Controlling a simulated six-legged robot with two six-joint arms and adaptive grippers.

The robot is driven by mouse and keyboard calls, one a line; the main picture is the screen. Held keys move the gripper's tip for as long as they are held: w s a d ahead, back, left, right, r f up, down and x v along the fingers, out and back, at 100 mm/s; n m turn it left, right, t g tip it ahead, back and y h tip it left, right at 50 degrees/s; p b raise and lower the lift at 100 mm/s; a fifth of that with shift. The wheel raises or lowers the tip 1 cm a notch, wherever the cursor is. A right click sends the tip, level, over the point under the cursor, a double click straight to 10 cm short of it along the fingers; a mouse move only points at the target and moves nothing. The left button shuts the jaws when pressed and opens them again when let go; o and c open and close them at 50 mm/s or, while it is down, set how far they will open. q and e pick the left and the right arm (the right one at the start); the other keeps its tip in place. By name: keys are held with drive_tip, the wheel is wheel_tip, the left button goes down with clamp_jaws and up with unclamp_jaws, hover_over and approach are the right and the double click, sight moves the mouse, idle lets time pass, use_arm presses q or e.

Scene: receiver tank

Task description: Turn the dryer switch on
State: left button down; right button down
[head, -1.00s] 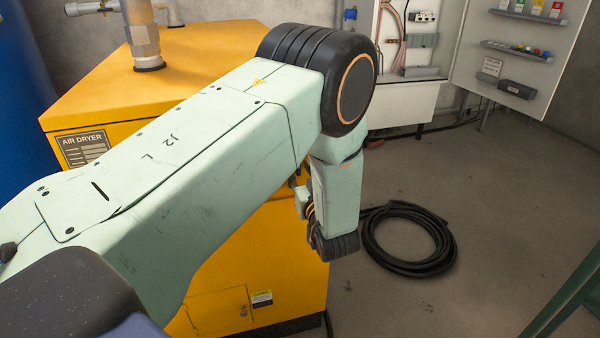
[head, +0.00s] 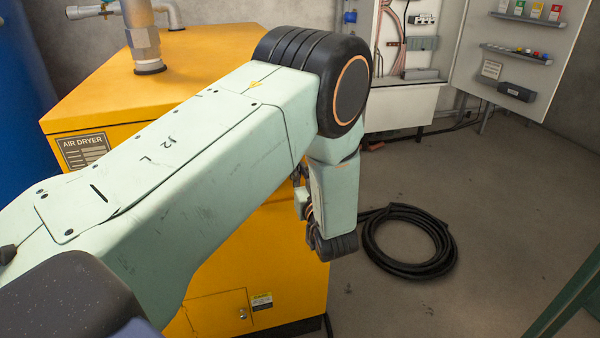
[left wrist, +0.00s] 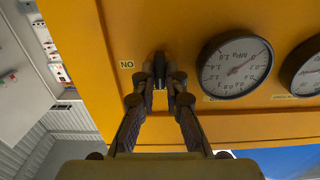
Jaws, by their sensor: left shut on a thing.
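The yellow air dryer (head: 255,255) stands in front of me, with an AIR DRYER plate on its left side. In the left wrist view its yellow panel fills most of the picture. The black dryer switch (left wrist: 159,66) sits on that panel, beside a small label (left wrist: 126,64) that reads ON upside down. My left gripper (left wrist: 161,88) is shut on the switch, one finger on each side. The fingers partly cover the switch, so its exact turn is hard to tell. In the head view my left arm hides the switch and the fingertips. My right gripper is not in view.
Two round gauges, one near the switch (left wrist: 235,66) and one at the right edge (left wrist: 303,67), sit on the same panel. A black coiled hose (head: 408,240) lies on the floor. An open electrical cabinet (head: 400,95) stands behind.

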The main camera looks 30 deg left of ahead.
use_arm(q)
drive_tip(key=shift+m, duration=0.4)
drive_tip(key=m+p, duration=0.2)
drive_tip(key=m, duration=0.1)
drive_tip(key=shift+m, duration=0.4)
drive_tip(key=m+p, duration=0.2)
drive_tip(key=m, duration=0.3)
drive_tip(key=shift+w+d+f, duration=0.1)
drive_tip(key=m+p, duration=0.1)
drive_tip(key=m, duration=0.3)
drive_tip(key=shift+f+m, duration=0.1)
drive_tip(key=shift+m, duration=0.3)
drive_tip(key=shift+f+m, duration=0.1)
drive_tip(key=shift+m, duration=1.6)
drive_tip(key=shift+p, duration=0.3)
drive_tip(key=c, duration=1.4)
unclamp_jaws()
drive_tip(key=shift+w, duration=0.1)
